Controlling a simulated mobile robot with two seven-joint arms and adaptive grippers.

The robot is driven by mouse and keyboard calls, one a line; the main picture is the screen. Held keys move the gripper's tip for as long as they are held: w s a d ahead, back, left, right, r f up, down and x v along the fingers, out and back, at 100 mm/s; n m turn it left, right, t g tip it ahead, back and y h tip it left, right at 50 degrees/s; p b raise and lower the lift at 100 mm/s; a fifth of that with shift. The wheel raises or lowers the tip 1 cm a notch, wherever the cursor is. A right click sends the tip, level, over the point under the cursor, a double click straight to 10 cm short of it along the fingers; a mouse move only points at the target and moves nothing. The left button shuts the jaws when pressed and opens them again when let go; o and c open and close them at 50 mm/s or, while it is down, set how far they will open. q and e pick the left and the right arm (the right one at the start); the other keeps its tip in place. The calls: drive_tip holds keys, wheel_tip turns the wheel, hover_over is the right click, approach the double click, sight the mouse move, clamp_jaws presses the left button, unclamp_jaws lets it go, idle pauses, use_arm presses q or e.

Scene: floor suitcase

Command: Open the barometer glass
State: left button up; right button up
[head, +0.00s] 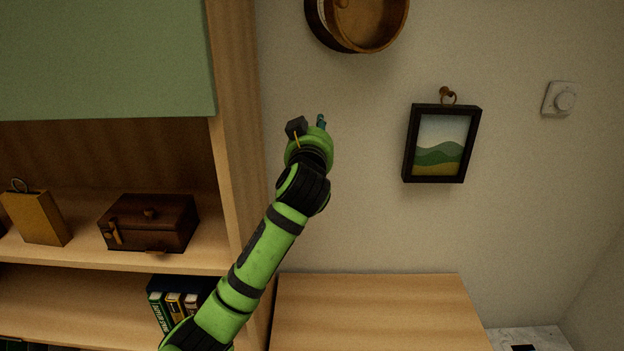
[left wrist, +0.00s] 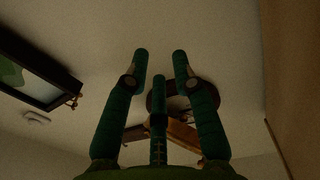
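The barometer (head: 365,22) is a round wooden and brass-coloured case on the wall, cut off by the top edge of the head view. A strip of pale dial shows at its left side. A dark round rim (left wrist: 172,86), likely the barometer, shows behind the fingers. My right gripper is not in view.
A framed landscape picture (head: 440,145) hangs right of my arm, with a wall dial (head: 559,98) farther right. A wooden shelf unit (head: 236,130) stands at left, holding a small wooden box (head: 150,222). A wooden top (head: 380,312) is below. The wall between gripper and picture is clear.

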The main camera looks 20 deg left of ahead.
use_arm(q)
wheel_tip(320, 180, down, 11)
drive_tip(key=s+g, duration=0.1)
drive_tip(key=g, duration=0.1)
drive_tip(key=shift+m+h, duration=0.4)
drive_tip(key=shift+s+r, duration=0.1)
clamp_jaws()
